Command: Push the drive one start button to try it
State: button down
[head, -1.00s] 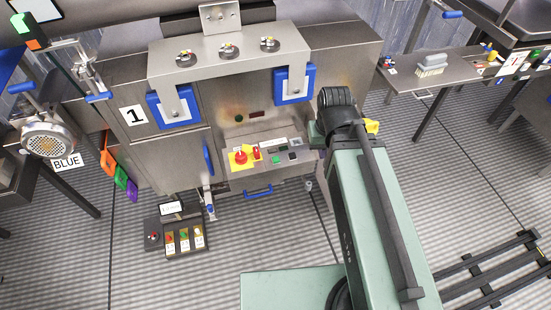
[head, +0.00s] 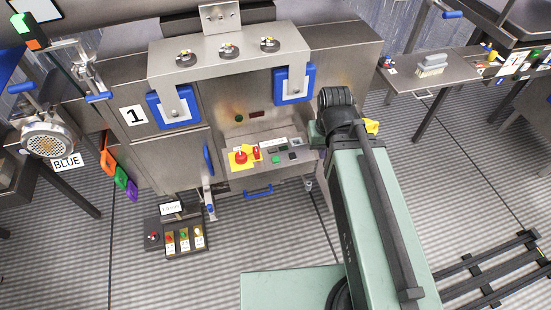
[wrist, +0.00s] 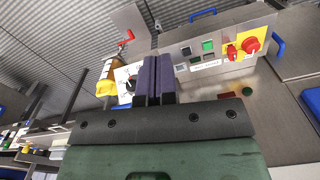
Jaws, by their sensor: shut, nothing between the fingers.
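A control panel (head: 228,170) juts from the machine marked 1. It carries a green button (head: 276,160), which also shows in the wrist view (wrist: 208,45). Beside it are a red mushroom button on a yellow plate (head: 241,158) and a red rotary switch (head: 256,153). The label texts are too small to read, so I cannot tell which button is drive one's start. My gripper (wrist: 158,61) is shut and empty, its purple fingers together. In the wrist view it is left of the green button and apart from it. In the head view the gripper is hidden behind my arm.
A low box (head: 154,224) with a small display and several coloured buttons stands left of the panel. A blue handle (head: 258,191) is below the panel. A side table (head: 400,80) with a brush (head: 432,65) is at the right.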

jog(key=n+t+h+b, duration=0.1)
jog(key=n+t+b, duration=0.75)
jog(key=b, duration=0.85)
send_over(274, 159)
notch_tip(274, 159, down, 12)
jog(key=shift+m+t, duration=0.35)
jog(key=shift+m, duration=0.1)
jog(key=shift+f, duration=0.1)
notch_tip(274, 159, down, 9)
jog(key=b, duration=0.9)
